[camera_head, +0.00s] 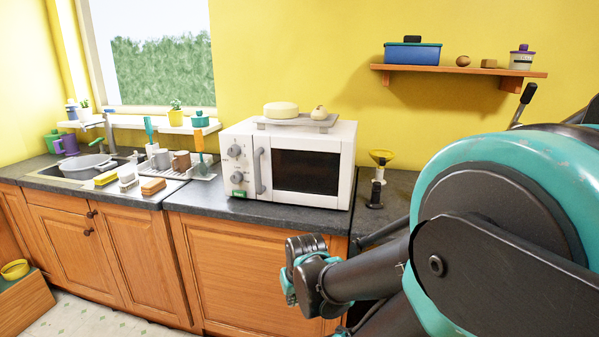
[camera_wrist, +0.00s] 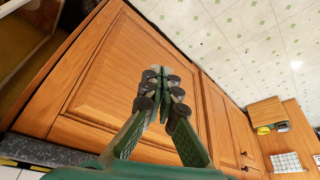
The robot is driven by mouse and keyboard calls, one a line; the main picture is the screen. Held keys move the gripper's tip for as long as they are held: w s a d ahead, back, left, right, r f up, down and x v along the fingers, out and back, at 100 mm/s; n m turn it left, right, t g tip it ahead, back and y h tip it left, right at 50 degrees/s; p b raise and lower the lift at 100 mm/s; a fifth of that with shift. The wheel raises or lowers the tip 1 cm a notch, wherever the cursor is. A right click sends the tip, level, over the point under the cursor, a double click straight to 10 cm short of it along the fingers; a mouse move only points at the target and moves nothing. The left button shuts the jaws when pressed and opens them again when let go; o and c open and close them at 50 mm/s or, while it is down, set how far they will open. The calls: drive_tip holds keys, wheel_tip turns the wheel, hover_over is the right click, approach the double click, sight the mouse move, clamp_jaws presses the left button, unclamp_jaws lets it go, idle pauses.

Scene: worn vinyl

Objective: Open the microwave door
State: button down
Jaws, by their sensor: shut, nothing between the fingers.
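The white microwave (camera_head: 240,133) stands on the dark counter in the head view, and its door (camera_head: 307,172) with a dark window is shut. The grey upright handle (camera_head: 260,171) is at the door's left edge, beside two knobs (camera_head: 236,151) on the left panel. In the wrist view my gripper (camera_wrist: 163,72) has its fingertips together, empty, in front of the wooden cabinet fronts. In the head view the end of my arm is low, in front of the cabinets and below the microwave, apart from the handle. The microwave is not in the wrist view.
A grey tray (camera_head: 262,123) with a pale round item (camera_head: 281,109) lies on top of the microwave. A dish rack (camera_head: 200,175) with mugs is to the left. The counter's front edge (camera_head: 260,212) lies above my arm's end.

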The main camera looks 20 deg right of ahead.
drive_tip(key=c, duration=2.1)
unclamp_jaws()
drive_tip(key=o, duration=0.7)
drive_tip(key=w+r, duration=0.6)
drive_tip(key=w, duration=0.1)
drive_tip(key=shift+w+m, duration=0.15)
drive_tip(key=shift+m, duration=0.15)
drive_tip(key=shift+o, duration=0.2)
drive_tip(key=w+r+m, duration=0.1)
drive_tip(key=w+r, duration=1)
drive_tip(key=r, duration=0.1)
drive_tip(key=shift+w+a+h, duration=0.25)
drive_tip(key=shift+a+h, duration=0.05)
drive_tip(key=shift+a, duration=0.1)
drive_tip(key=m+h, duration=0.1)
drive_tip(key=m, duration=0.2)
approach(256, 160)
drive_tip(key=x, duration=1.2)
drive_tip(key=shift+w+d+f, duration=0.1)
drive_tip(key=shift+f, duration=0.2)
drive_tip(key=shift+c, duration=0.3)
clamp_jaws()
